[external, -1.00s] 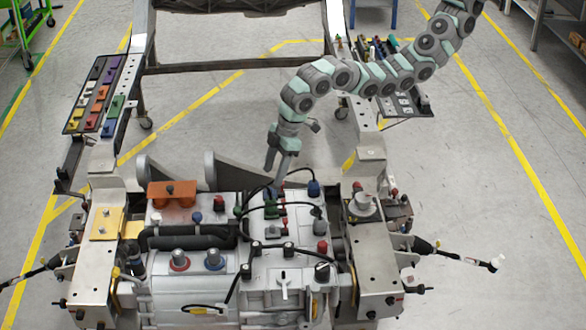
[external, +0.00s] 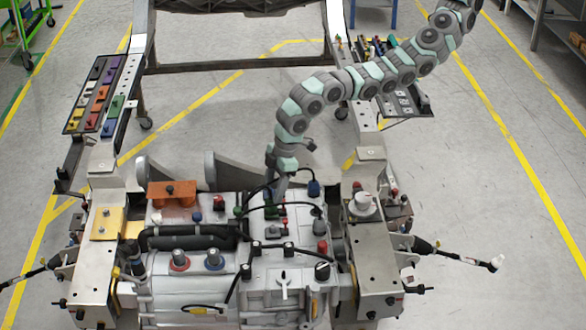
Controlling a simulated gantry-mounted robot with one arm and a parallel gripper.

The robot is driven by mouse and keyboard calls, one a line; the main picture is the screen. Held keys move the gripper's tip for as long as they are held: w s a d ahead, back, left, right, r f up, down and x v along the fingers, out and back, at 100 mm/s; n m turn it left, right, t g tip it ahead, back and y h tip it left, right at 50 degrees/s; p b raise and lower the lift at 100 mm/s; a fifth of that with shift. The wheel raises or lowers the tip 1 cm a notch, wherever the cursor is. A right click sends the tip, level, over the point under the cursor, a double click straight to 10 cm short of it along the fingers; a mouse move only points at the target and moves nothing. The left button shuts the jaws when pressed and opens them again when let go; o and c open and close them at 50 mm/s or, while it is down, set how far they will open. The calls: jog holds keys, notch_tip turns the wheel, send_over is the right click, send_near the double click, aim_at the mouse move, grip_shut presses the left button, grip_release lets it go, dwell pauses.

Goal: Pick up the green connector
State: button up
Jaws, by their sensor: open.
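A small dark green connector (external: 240,211) stands on top of the grey chassis unit, just left of a black cable. My gripper (external: 276,194) points down over the top of the unit, a little right of and behind the green connector. Its fingers are partly lost among cables and small parts, and contact with anything cannot be made out. It is open, and I see nothing held in it. Another green piece (external: 117,106) lies in the tray at the left, away from my gripper.
A blue connector (external: 313,187), a red connector (external: 322,246) and black cables crowd the unit's top. An orange block (external: 173,195) sits to the left. A tray of coloured parts (external: 72,126) is at the left. Floor behind the unit is mostly clear.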

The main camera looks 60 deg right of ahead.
aim_at(271, 199)
jog(key=shift+x, duration=2.05)
jog(key=shift+a, duration=0.1)
jog(key=shift+c, duration=0.3)
grip_shut()
